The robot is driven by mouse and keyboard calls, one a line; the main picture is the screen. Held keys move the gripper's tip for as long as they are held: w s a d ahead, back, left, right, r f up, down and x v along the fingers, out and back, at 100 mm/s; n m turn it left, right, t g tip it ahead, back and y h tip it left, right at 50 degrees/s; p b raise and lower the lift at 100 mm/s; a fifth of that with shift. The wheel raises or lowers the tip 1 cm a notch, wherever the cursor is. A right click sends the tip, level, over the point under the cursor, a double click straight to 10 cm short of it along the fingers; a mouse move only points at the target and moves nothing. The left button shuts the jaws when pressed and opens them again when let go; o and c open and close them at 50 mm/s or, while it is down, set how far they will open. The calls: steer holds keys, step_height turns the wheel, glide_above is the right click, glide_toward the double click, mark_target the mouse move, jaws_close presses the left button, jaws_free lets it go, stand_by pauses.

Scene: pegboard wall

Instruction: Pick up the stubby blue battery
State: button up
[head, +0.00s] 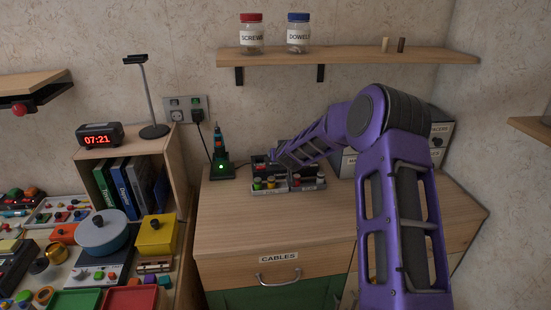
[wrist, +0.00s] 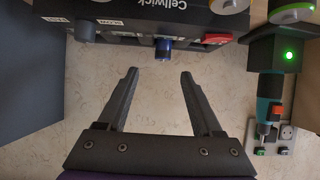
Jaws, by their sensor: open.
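In the wrist view a stubby blue cylinder (wrist: 163,48), which looks like the blue battery, sticks out of a black unit (wrist: 120,22) marked "Cellwick". My gripper (wrist: 160,73) is open and empty. Its two fingertips lie to either side of the blue cylinder's line and short of it, with a gap between. In the head view my arm reaches over the cabinet top to the black unit (head: 260,163) near the wall. The gripper's fingers and the blue battery cannot be made out there.
A grey cylinder (wrist: 85,31) and a red block (wrist: 217,38) flank the blue one. A teal tool stands in a charger (head: 221,171) with a green light, left of the unit. Trays of several batteries (head: 270,183) sit in front. The cabinet top (head: 280,220) nearer me is clear.

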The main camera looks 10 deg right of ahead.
steer(key=shift+a+p+x, duration=0.2)
steer(key=shift+p+x, duration=0.15)
steer(key=shift+x, duration=2.3)
jaws_close()
